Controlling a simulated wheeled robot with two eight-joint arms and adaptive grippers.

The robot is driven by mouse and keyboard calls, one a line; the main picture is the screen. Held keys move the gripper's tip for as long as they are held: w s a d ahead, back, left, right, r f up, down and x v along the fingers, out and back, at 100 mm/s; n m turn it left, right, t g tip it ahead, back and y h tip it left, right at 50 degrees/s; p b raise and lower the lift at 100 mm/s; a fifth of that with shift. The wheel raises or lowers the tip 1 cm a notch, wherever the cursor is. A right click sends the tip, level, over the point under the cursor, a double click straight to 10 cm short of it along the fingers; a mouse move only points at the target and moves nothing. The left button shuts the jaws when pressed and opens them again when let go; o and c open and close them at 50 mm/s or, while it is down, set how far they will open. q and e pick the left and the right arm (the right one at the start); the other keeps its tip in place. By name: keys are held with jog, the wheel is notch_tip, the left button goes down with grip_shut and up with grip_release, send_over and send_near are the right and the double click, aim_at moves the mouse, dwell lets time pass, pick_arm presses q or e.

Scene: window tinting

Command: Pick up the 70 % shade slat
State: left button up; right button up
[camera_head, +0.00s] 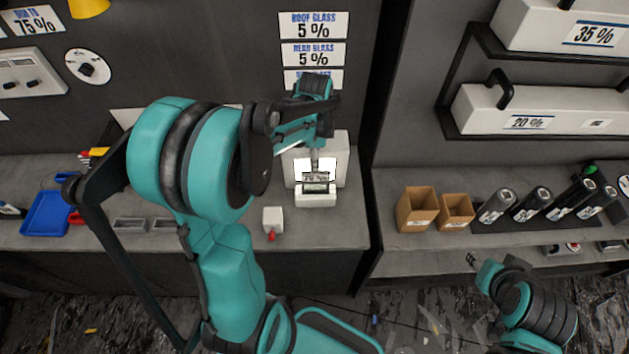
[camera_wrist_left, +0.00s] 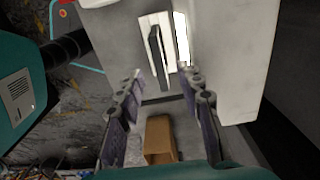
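A white holder (camera_head: 340,160) stands on the counter, with a bright plate, the shade slat (camera_head: 318,176), upright in its front. Its label looks like 70 %, though it is small and partly covered. In the left wrist view the slat (camera_wrist_left: 147,32) shows as a white plate with a dark handle bar, set in the white holder (camera_wrist_left: 235,60). My left gripper (camera_wrist_left: 162,100) is open and empty, its two fingers spread short of the handle. In the head view the left gripper (camera_head: 314,152) is just above the slat. My right gripper (camera_head: 472,259) is low at the right, away from it.
A small white box with a red tip (camera_head: 273,218) stands left of the holder. A blue tray (camera_head: 46,214) is at the far left. Brown boxes (camera_head: 416,210) and dark rolls (camera_head: 494,206) stand on the right counter, past a dark divider.

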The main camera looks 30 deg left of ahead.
pick_arm(q)
send_over(315, 181)
jog(key=f, duration=0.4)
jog(key=shift+w+b, duration=0.3)
jog(key=shift+w, duration=0.1)
jog(key=shift+a+f, duration=0.15)
jog(key=shift+f, duration=0.1)
notch_tip(315, 181, down, 5)
jog(key=shift+r+b, duration=0.1)
jog(key=shift+b, duration=0.5)
jog(key=shift+f, duration=0.5)
grip_shut()
